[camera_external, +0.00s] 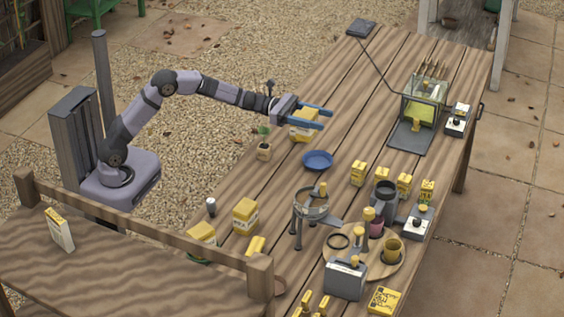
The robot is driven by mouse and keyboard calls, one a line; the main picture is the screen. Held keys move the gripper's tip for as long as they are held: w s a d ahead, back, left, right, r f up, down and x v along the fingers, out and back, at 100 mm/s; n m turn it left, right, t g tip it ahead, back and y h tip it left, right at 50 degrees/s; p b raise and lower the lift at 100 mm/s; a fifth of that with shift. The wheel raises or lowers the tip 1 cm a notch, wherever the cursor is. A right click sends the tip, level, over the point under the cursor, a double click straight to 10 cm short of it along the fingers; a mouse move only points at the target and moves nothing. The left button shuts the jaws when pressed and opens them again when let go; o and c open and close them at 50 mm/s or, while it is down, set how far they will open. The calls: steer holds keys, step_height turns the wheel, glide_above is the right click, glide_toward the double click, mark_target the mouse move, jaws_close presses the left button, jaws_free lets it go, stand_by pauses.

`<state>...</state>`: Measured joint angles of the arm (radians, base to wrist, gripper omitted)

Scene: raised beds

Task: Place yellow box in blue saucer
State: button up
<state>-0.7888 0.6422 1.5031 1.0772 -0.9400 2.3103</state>
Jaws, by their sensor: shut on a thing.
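My gripper (326,119), with blue fingers, is shut on a yellow box (302,128) with a pale band. The fingers hide part of the box. The box is upright or nearly so, and appears to be held above the wooden table. The blue saucer (318,161) is a small round dish on the table, just below and slightly right of the box in the picture. It looks empty, and the box appears apart from it.
A small pot with a plant (264,150) stands left of the saucer. Several yellow cartons (358,173) stand to its right. A tripod stand (311,207) and a round wooden board (394,268) are nearer the front. The table behind the saucer is fairly clear.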

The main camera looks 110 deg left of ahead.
step_height(320, 180, down, 10)
steer(key=p, duration=0.1)
steer(key=shift+r, duration=0.15)
stand_by(0.5)
steer(key=shift+f+b, duration=0.6)
steer(key=shift+b, duration=0.45)
steer(key=o, duration=1.1)
steer(key=shift+r+p, duration=0.2)
steer(key=shift+p, duration=0.1)
steer(key=s+b, duration=0.1)
steer(key=s, duration=1.1)
steer(key=shift+r, duration=0.4)
